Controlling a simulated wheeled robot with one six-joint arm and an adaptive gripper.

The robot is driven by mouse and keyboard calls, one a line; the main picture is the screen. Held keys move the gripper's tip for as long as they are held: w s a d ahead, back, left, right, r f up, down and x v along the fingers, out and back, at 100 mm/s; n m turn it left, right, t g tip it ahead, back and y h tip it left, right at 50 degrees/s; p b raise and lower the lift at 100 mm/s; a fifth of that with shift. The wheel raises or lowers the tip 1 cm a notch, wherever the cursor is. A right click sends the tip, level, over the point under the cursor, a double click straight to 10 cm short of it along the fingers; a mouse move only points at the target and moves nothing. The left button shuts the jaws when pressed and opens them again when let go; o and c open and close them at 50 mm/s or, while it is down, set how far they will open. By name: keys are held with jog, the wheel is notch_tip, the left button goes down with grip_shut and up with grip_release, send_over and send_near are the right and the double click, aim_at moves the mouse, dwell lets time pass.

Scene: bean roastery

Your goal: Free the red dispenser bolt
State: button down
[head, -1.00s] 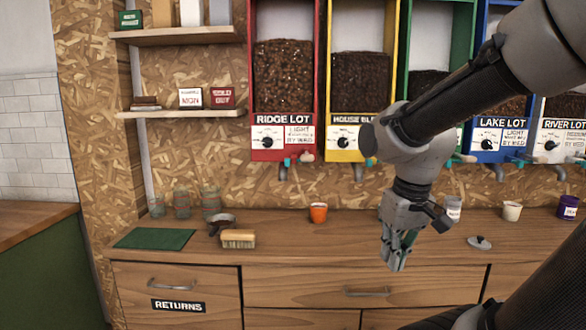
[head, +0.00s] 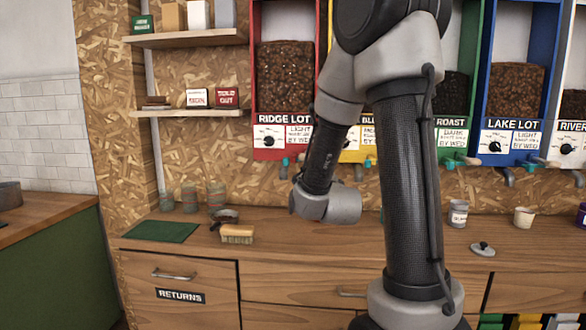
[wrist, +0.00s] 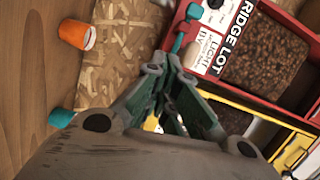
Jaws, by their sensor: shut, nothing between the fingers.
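The red dispenser (head: 283,140), labelled RIDGE LOT, hangs on the board wall at the left of the row. It also shows in the wrist view (wrist: 285,20), turned on its side. A teal handle (wrist: 179,42) and a small pinkish-tan piece (wrist: 191,55) stick out of its lower end. I cannot tell which of these is the bolt. My gripper (wrist: 166,66) is shut and empty, its tips pointing toward that lower end and appearing apart from it. In the head view my wrist and arm hide the gripper.
A yellow dispenser (wrist: 250,103) adjoins the red one. An orange cup (wrist: 77,35) and a teal object (wrist: 62,118) show in the wrist view.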

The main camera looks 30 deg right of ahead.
jog(key=shift+r+m+t, duration=0.3)
jog(key=shift+r+m, duration=0.2)
jog(key=shift+r, duration=0.05)
jog(key=shift+d, duration=0.1)
jog(key=w, duration=1.1)
jog(key=shift+w, duration=0.35)
jog(key=w+a, duration=0.2)
jog(key=a, duration=0.1)
jog(key=shift+w+a, duration=0.1)
jog(key=shift+a, duration=0.1)
